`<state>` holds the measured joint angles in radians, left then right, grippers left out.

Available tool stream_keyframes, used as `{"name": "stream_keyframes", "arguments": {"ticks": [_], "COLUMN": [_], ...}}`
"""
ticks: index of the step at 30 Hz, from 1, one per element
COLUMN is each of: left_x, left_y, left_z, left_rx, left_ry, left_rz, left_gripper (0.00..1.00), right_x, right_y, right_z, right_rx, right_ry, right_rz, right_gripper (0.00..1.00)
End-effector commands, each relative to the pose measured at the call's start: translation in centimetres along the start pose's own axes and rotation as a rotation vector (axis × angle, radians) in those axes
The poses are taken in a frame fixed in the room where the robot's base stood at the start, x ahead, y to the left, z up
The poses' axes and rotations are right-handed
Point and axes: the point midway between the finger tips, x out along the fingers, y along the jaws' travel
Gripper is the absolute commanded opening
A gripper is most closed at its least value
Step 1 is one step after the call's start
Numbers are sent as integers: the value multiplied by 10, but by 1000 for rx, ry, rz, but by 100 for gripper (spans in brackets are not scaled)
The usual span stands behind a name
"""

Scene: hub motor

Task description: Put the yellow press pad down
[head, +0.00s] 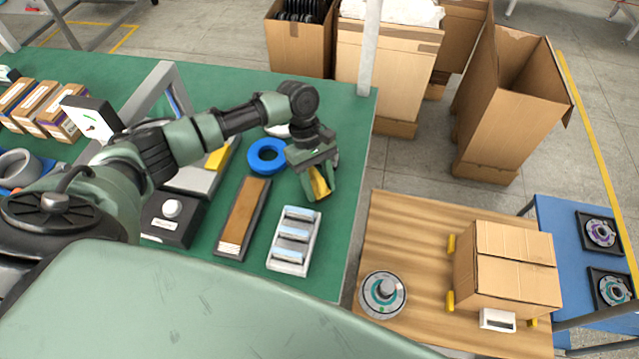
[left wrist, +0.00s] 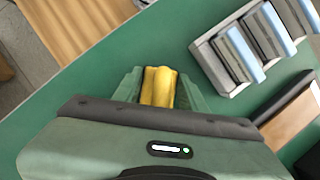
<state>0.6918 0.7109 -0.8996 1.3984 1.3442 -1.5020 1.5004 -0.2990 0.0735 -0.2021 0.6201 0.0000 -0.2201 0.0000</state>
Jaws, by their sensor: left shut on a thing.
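The yellow press pad (head: 319,183) is between the fingers of my left gripper (head: 316,186), over the right part of the green table near its edge. In the left wrist view the yellow press pad (left wrist: 159,87) sits between the two green fingers of the left gripper (left wrist: 158,90), which is shut on it. I cannot tell for sure whether the pad touches the table. My right gripper is not in view.
A grey tray with silver-blue blocks (head: 277,264) and a brown-topped board (head: 241,216) lie nearby. A blue ring (head: 267,156) is behind left. The wooden table (head: 405,235) holds a round motor (head: 383,294) and a cardboard box (head: 510,265).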

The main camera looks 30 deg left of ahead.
Motion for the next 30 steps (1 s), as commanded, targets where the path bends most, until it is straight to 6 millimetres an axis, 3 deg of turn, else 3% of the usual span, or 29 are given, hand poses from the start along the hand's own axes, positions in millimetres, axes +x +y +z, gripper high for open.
{"name": "stream_keyframes", "arguments": {"ticks": [9,10,12,23,30], "left_x": [2,2,2,-1,-38], "left_y": [0,0,0,0,2], "left_z": [-1,-1,-1,-1,-1], "left_rx": [-1,-1,-1,1,0], "left_ry": [-1,0,0,2,2], "left_rz": [1,1,1,2,6], "left_gripper": [9,47,63,63,63], "right_x": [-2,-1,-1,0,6], "right_y": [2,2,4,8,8], "right_z": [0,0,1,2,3], "right_rx": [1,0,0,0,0], "right_ry": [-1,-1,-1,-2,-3], "right_rz": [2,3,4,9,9], "right_gripper": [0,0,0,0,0]}}
